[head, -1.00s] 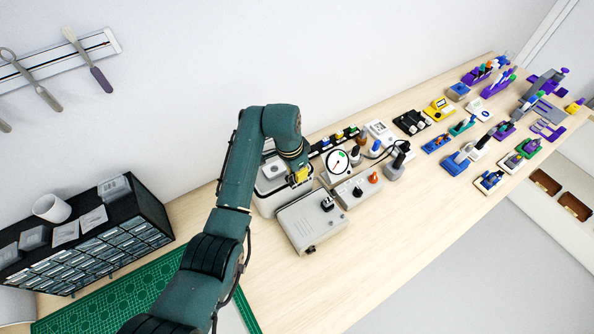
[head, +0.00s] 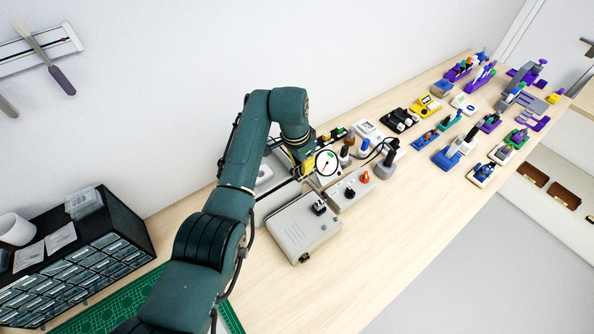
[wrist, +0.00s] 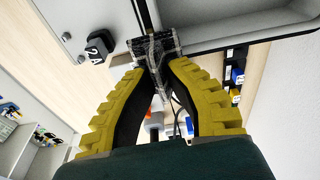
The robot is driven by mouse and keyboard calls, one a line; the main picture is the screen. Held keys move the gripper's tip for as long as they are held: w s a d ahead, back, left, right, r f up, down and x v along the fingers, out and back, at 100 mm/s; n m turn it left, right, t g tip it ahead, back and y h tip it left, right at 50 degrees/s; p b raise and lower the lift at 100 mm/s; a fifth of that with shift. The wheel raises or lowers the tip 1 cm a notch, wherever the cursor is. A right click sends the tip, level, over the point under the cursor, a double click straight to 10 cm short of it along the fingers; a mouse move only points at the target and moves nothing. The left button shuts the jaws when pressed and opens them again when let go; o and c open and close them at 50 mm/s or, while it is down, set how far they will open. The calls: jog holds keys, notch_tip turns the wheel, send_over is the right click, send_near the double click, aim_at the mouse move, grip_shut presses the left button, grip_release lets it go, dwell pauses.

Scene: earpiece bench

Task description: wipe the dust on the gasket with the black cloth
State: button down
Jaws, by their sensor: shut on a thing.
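My gripper (wrist: 157,62) has yellow ribbed fingers. In the wrist view they close on a small dark, partly shiny piece (wrist: 155,46), which may be the black cloth; I cannot tell for sure. The held piece is at the edge of a pale grey tray-like recess (wrist: 250,18), and I cannot tell whether it touches. A dark line runs along that edge; I cannot tell if it is the gasket. No dust can be made out. In the head view my gripper (head: 304,170) is low over the grey devices, partly hidden by my arm.
A grey box (head: 297,230) with a black knob is in front of my gripper. A round dial gauge (head: 327,163) and a unit with an orange knob (head: 363,178) stand close to its right. A drawer cabinet (head: 75,250) is at left. The front wooden bench strip is clear.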

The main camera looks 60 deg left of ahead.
aim_at(294, 174)
jog(key=shift+s+d+r+p, duration=0.1)
jog(key=shift+s+r+p, duration=0.1)
jog(key=shift+p, duration=0.7)
jog(key=s+p, duration=0.2)
jog(key=p, duration=0.1)
jog(key=shift+d, duration=0.15)
jog(key=shift+s+d+f+p, duration=0.1)
jog(key=shift+s+p, duration=0.3)
jog(key=shift+p, duration=0.15)
jog(key=shift+s+d+f, duration=0.15)
jog(key=shift+s, duration=0.55)
jog(key=shift+s+d+f, duration=0.1)
jog(key=shift+s, duration=0.6)
jog(key=shift+r, duration=0.15)
jog(key=shift+r, duration=2.95)
jog(key=shift+r, duration=0.1)
jog(key=shift+r, duration=1.4)
